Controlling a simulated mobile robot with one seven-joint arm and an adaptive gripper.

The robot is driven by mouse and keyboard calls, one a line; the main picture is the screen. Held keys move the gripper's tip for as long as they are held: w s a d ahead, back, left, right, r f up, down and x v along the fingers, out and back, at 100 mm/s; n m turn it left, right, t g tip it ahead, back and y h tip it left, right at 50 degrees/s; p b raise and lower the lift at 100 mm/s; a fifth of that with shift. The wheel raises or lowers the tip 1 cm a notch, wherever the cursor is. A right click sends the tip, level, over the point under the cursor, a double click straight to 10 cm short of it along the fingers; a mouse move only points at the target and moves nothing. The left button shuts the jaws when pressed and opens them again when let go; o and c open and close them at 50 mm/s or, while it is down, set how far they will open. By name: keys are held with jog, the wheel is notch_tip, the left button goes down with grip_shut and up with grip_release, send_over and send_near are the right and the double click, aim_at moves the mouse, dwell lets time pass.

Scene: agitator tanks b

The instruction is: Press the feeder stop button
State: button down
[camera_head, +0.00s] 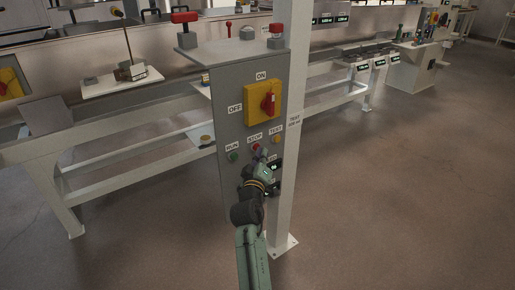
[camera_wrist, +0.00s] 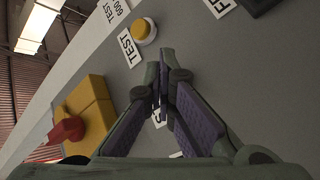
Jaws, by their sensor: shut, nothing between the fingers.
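The grey control panel (camera_head: 235,125) stands upright in front of me. A small red button (camera_head: 256,147) shows just under its STOP label (camera_head: 255,137). My gripper (camera_head: 261,154) is in front of the panel, its tips very close to this button; I cannot tell whether they touch it. In the wrist view my gripper (camera_wrist: 162,80) is shut and empty, pointing at the panel. The stop button is hidden behind the fingers there, with only scraps of white label showing around them.
The yellow TEST button (camera_head: 276,139) is right of STOP and also shows in the wrist view (camera_wrist: 145,30). The green RUN button (camera_head: 233,156) is left. A red rotary switch on a yellow plate (camera_head: 262,103) sits above. A white post (camera_head: 283,200) stands at the panel's right edge.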

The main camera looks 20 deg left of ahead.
jog(key=shift+s+d+p, duration=0.3)
jog(key=shift+s+d, duration=0.15)
jog(key=shift+d, duration=0.05)
jog(key=s+d+p, duration=0.1)
jog(key=d, duration=0.1)
jog(key=s+d+p, duration=0.2)
dwell(0.4)
jog(key=shift+r, duration=0.1)
